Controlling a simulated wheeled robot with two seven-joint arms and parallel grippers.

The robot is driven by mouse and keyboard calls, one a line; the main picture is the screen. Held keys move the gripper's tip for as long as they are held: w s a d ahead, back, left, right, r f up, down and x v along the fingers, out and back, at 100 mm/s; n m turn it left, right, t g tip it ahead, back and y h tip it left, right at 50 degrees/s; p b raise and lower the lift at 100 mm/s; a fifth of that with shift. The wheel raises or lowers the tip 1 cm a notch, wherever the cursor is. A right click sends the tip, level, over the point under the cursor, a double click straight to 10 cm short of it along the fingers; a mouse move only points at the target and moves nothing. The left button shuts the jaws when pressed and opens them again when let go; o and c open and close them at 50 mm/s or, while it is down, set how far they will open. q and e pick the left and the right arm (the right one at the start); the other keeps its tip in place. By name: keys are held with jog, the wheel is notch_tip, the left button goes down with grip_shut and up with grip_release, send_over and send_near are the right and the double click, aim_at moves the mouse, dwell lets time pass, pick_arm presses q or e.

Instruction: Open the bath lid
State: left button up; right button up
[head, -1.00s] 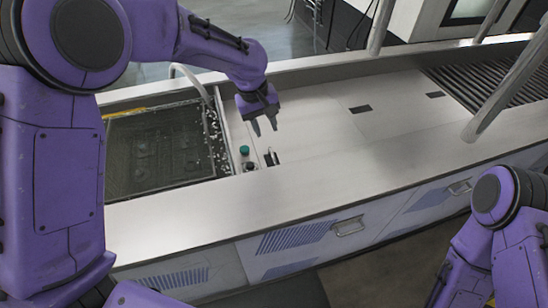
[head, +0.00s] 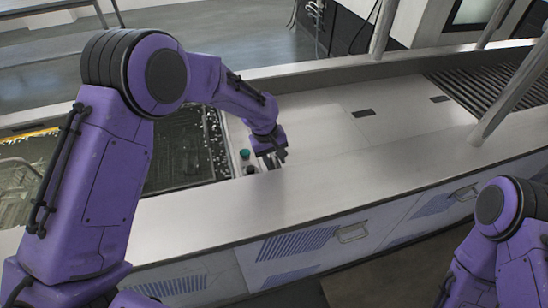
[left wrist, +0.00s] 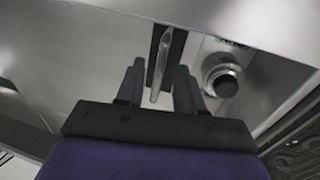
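The bath (head: 172,150) is a dark, sunken tank at the left of the steel counter, partly hidden behind my left arm. I cannot make out a separate lid. A metal lever (left wrist: 161,68) stands in a dark slot in the panel beside the bath. My left gripper (head: 277,160) is low over this panel. In the left wrist view its open fingers (left wrist: 157,85) stand on either side of the lever, with gaps visible. A black knob (left wrist: 226,80) is beside the right finger. A green button (head: 245,154) is left of the gripper. My right gripper is out of view.
The steel counter (head: 340,150) is clear right of the panel. A slatted grate (head: 480,85) and a slanting metal post (head: 510,85) are farther right. Drawers with handles (head: 353,233) line the counter front.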

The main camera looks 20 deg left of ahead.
pick_arm(q)
grip_shut()
dwell(1.4)
